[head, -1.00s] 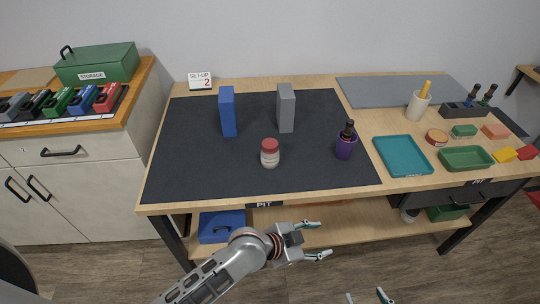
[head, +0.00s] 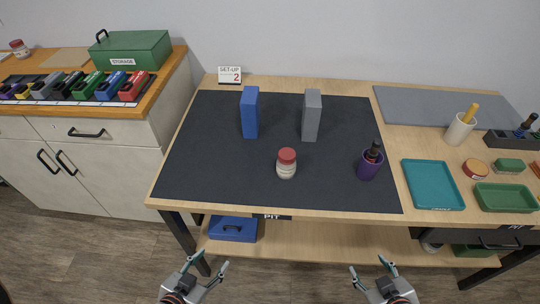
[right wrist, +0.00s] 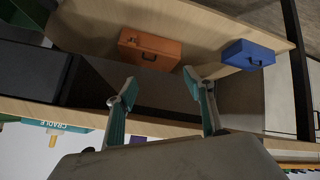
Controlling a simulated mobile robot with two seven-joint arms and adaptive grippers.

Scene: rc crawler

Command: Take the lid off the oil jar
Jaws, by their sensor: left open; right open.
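A small jar (head: 286,170) with a red lid (head: 287,155) stands upright on the dark mat in the head view, with the lid on it. Its label is too small to read. Another red-lidded jar (head: 19,48) stands at the far left on the side cabinet. My left gripper (head: 208,262) is open and empty, low in front of the table. My right gripper (head: 370,270) is open and empty, also in front of the table and to the right. The right wrist view shows its two spread fingers (right wrist: 162,95) with nothing between them.
A blue block (head: 250,112) and a grey block (head: 311,115) stand behind the jar. A purple cup (head: 369,165) with a tool is to its right. A teal tray (head: 433,185) lies further right. A blue case (head: 233,229) and an orange case (right wrist: 150,48) are on the lower shelf.

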